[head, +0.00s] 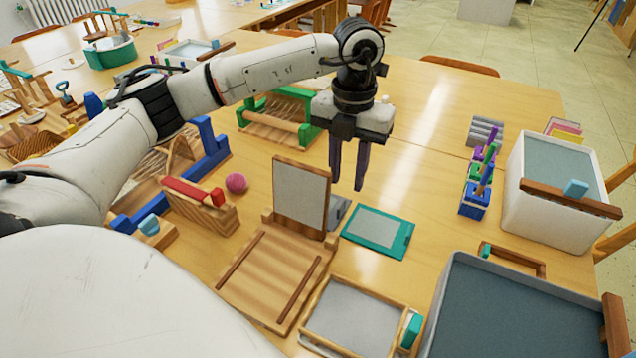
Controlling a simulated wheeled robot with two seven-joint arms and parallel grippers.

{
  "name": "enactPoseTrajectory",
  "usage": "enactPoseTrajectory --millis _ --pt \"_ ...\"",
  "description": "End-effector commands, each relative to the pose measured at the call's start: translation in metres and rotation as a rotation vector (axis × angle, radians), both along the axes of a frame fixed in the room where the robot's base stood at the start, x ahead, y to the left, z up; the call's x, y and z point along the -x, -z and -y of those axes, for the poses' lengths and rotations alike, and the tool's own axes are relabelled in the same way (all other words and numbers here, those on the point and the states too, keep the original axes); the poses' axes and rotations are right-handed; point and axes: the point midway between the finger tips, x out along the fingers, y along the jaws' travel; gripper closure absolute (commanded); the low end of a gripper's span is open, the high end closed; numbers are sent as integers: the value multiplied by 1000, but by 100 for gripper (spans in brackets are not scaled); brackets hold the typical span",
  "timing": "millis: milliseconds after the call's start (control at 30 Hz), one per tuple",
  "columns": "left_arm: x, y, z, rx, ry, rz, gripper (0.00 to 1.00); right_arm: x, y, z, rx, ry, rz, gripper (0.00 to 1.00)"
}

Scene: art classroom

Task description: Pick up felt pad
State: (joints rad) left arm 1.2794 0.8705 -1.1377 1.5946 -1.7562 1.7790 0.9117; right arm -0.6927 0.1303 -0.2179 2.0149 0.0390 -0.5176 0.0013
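I cannot tell for certain which thing is the felt pad. A small grey block (338,212) lies on the table, partly hidden behind an upright grey panel in a wooden stand (299,196). Beside it, to the right, lies a flat green-bordered board (378,230) with a grey face. My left gripper (348,186) points down above the table, over the area just behind these two things. Its two dark fingers are apart with nothing seen between them. My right gripper is out of view.
A wooden-framed grey tray (396,288) and a large grey bin (447,277) stand in front. A white bin (511,200) and colored holders (474,204) are at right. Table right of my gripper is clear.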

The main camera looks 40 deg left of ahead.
Motion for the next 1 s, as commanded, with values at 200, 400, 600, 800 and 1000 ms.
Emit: enactPoseTrajectory --millis 200,400,600,800,1000 --pt "2 18 -1 -1 0 -2 72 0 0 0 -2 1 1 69" --pt "10 47 -4 -2 0 -4 72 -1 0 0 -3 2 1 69" --pt "8 64 -3 0 0 -1 72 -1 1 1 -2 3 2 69" --pt "8 64 -3 0 0 0 72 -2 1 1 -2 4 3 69" --pt "8 64 -3 0 0 0 100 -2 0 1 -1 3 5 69"
